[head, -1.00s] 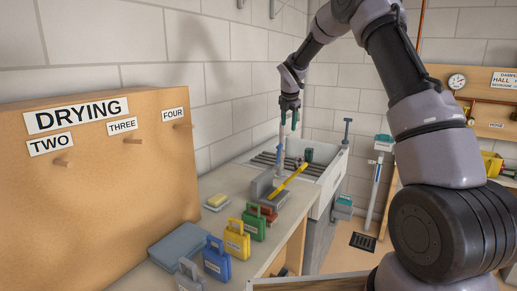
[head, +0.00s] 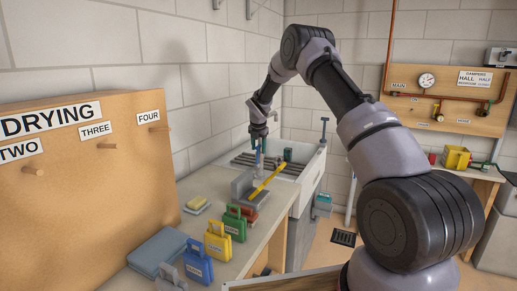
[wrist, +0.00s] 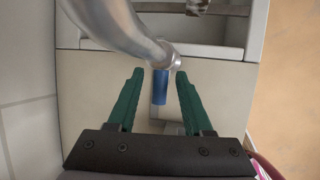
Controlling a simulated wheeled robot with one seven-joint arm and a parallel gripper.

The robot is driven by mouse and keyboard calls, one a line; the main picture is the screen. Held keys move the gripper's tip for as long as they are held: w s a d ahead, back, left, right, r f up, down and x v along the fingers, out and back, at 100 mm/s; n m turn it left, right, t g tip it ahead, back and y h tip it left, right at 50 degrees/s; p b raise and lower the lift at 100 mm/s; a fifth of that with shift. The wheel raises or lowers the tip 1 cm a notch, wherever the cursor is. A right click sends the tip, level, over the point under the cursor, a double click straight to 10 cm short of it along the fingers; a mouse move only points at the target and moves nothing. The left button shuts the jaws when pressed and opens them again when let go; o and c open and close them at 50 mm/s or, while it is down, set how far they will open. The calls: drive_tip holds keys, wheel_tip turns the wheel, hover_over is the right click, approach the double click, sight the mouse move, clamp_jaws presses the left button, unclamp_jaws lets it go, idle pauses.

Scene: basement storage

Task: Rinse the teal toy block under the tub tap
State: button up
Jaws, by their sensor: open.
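The tub (head: 309,182) stands past the end of the bench, with a dark slatted rack (head: 242,160) across it. My gripper (head: 257,147) is low over its near-left end, open with nothing held. In the wrist view my green fingers (wrist: 159,73) stand apart on either side of a blue cylindrical piece (wrist: 160,92). This piece is just below the end of the curved metal tap spout (wrist: 128,32); I cannot tell whether the fingers touch it. A small dark teal-green piece (head: 287,154) is at the tub; I cannot tell whether it is the toy block.
Green (head: 235,224), yellow (head: 217,243) and blue (head: 198,264) cases line the bench. A grey block (head: 241,186) and a yellow bar (head: 268,180) lie near the tub. The drying board (head: 85,200) stands left. A floor drain (head: 343,238) is right of the tub.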

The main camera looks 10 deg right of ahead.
clamp_jaws()
idle(1.5)
